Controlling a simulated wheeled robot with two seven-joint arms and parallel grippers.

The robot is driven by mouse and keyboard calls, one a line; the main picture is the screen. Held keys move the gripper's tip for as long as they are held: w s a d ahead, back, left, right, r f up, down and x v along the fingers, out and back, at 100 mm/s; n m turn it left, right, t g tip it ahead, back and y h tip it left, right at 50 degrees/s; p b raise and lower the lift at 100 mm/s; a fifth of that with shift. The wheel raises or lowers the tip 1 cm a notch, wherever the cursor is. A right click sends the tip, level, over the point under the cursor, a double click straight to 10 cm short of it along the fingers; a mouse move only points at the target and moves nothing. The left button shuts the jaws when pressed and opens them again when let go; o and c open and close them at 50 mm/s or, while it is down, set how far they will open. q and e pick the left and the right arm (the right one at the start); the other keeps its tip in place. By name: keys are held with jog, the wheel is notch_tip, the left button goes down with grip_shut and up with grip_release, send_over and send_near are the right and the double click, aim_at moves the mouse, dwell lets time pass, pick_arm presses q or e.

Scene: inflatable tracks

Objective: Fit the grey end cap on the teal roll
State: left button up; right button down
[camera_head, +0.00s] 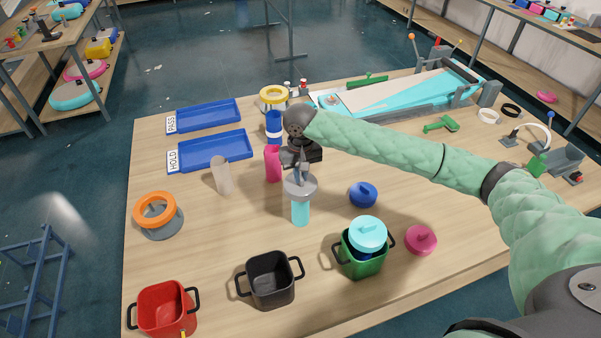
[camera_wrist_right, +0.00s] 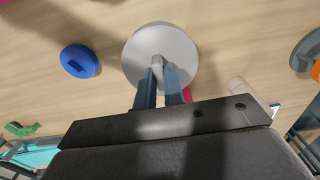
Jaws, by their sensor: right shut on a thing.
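The teal roll (camera_head: 300,213) stands upright near the middle of the table in the head view. The grey end cap (camera_head: 300,190) is a round disc with a knob, over the top of the roll. I cannot tell whether it touches the roll or hovers just above it. My right gripper (camera_head: 298,176) points down and is shut on the cap's knob. In the right wrist view the fingers (camera_wrist_right: 159,76) pinch the knob of the grey cap (camera_wrist_right: 140,50), which hides the roll beneath. My left gripper is not in view.
A blue lid (camera_head: 363,194) and a pink lid (camera_head: 421,240) lie to the right. A black pot (camera_head: 270,282) and a green pot (camera_head: 361,262) under a teal lid (camera_head: 367,233) stand in front.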

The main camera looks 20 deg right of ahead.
jog(key=shift+f, duration=0.9)
jog(key=c, duration=1.4)
grip_release()
jog(key=shift+c, duration=0.2)
jog(key=shift+r, duration=3.5)
